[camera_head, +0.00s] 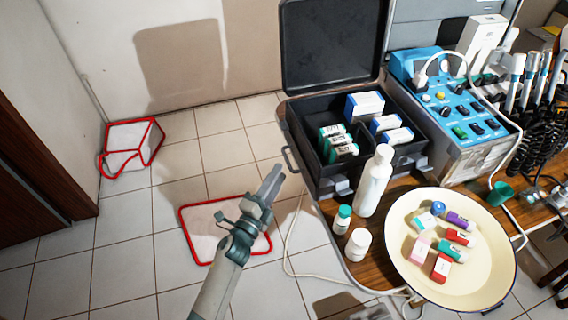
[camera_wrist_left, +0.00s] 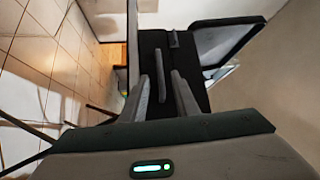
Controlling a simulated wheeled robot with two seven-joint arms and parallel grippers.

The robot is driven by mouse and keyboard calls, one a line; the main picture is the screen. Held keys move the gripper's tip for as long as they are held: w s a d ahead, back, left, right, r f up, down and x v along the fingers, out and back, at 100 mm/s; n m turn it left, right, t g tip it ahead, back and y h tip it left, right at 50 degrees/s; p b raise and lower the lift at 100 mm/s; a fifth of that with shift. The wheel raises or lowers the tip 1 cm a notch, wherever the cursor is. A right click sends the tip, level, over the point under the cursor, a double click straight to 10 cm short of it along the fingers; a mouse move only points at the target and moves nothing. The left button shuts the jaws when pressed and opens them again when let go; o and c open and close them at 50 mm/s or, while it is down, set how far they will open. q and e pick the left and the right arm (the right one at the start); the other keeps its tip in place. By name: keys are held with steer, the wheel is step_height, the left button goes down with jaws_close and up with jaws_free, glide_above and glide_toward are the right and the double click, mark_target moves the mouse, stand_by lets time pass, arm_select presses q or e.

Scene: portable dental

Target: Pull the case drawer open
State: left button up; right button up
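The black case (camera_head: 318,172) stands on the wooden table with its lid (camera_head: 331,45) raised. A handle (camera_head: 290,160) sticks out from its left side. I cannot make out the drawer's outline in the head view. The case's dark side also fills the middle of the left wrist view (camera_wrist_left: 190,48). My left gripper (camera_head: 272,183) is just left of the case, near and below the handle, apart from it in the head view. In the wrist view its fingers (camera_wrist_left: 163,95) stand apart, with a narrow grey strip seen between them. My right gripper is not in view.
A white bottle (camera_head: 373,182) and two small jars (camera_head: 342,219) stand by the case. A cream tray (camera_head: 410,265) with several small boxes is at the right. A blue control unit (camera_head: 455,110) is behind. Red-edged white items (camera_head: 228,228) lie on the floor, left of the table.

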arm_select(q)
steer(key=x, duration=0.4)
steer(key=shift+w+d, duration=0.2)
steer(key=shift+w, duration=0.1)
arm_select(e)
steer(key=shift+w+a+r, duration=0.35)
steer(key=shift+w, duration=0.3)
arm_select(q)
steer(key=shift+c, duration=0.4)
